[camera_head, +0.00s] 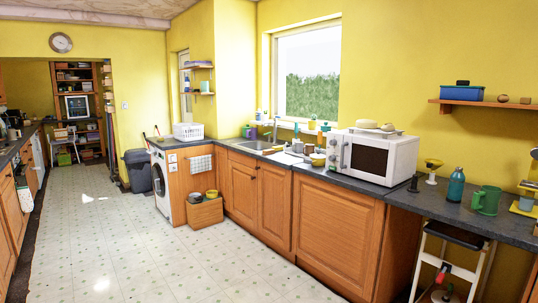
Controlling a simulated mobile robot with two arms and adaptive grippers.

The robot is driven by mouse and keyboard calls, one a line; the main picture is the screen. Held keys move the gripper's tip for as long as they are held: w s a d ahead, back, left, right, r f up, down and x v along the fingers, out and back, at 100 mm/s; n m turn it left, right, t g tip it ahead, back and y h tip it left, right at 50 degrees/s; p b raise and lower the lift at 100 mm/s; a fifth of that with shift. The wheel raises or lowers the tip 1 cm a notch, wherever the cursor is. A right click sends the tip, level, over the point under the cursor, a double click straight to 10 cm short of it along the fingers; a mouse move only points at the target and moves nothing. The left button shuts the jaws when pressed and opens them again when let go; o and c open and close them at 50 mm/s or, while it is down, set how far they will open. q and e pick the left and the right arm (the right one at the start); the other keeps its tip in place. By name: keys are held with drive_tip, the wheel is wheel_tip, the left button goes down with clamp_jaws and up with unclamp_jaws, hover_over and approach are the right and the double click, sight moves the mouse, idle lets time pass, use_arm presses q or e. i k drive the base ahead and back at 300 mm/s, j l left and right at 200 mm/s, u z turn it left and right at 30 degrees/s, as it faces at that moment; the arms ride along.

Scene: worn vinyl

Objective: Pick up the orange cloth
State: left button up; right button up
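I cannot make out an orange cloth in the head view. A pale checked cloth (201,164) hangs on the cabinet front beside the washing machine. A small red-orange item (443,271) shows low under the counter at the right, too small to identify. Neither of my grippers is in view.
The dark counter (446,211) runs along the right wall. It carries a microwave (373,157), a blue bottle (456,186) and a green mug (487,200). A folding stool (454,238) stands under its right end. The tiled floor (143,240) is clear; a dark bin (138,171) stands farther back.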

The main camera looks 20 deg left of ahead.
sight(268, 151)
drive_tip(key=i+j+u, duration=0.25)
drive_tip(key=i, duration=0.2)
drive_tip(key=i+u, duration=0.25)
drive_tip(key=i, duration=0.15)
drive_tip(key=i+u, duration=0.15)
drive_tip(key=i, duration=2)
drive_tip(key=i+z, duration=0.1)
drive_tip(key=i, duration=0.6)
drive_tip(key=i+j, duration=0.2)
drive_tip(key=i, duration=0.5)
drive_tip(key=i+j+z, duration=0.15)
drive_tip(key=i, duration=0.55)
drive_tip(key=i+j+z, duration=0.15)
drive_tip(key=i+j, duration=0.15)
